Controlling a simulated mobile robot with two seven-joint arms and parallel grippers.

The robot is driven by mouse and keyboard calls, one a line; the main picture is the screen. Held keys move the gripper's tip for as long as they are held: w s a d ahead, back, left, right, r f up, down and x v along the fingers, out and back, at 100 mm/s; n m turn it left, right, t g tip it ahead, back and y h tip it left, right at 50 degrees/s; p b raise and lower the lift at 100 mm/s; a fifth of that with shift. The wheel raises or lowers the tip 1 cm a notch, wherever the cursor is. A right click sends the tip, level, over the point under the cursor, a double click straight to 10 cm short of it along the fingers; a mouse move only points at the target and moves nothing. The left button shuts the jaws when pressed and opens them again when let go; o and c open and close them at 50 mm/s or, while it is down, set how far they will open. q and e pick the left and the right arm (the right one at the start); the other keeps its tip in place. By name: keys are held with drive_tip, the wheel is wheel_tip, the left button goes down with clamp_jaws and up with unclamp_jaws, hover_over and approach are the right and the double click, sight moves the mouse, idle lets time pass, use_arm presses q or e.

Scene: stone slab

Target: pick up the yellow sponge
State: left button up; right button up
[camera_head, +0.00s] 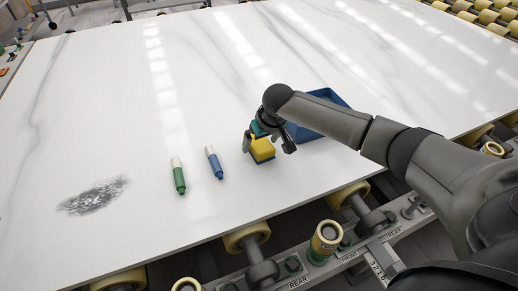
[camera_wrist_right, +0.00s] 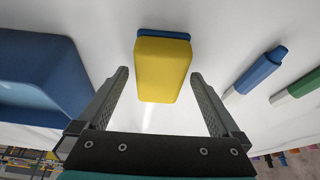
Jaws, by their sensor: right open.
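The yellow sponge (camera_head: 262,149) with a blue layer lies on the white stone slab (camera_head: 110,120), near its front edge. It also shows in the right wrist view (camera_wrist_right: 162,70), between and a little beyond the two fingers. My right gripper (camera_head: 269,146) is open over the sponge. In the right wrist view the open right gripper (camera_wrist_right: 160,88) has a finger on each side of the sponge, with a gap on both sides. The fingers are not touching it there. My left gripper is not in view.
A blue tray (camera_head: 328,96) stands right behind my right gripper. A blue marker (camera_head: 215,163) and a green marker (camera_head: 178,177) lie to the left of the sponge. A dark smudge (camera_head: 93,196) marks the slab at left. Rollers (camera_head: 247,238) line the front edge.

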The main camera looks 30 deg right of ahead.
sight(260, 143)
drive_tip(key=shift+w+f, duration=0.2)
drive_tip(key=shift+f, duration=0.3)
drive_tip(key=c, duration=1.3)
drive_tip(key=shift+o, duration=0.2)
wheel_tip(260, 143, up, 20)
drive_tip(key=p, duration=0.4)
drive_tip(key=shift+p, duration=0.35)
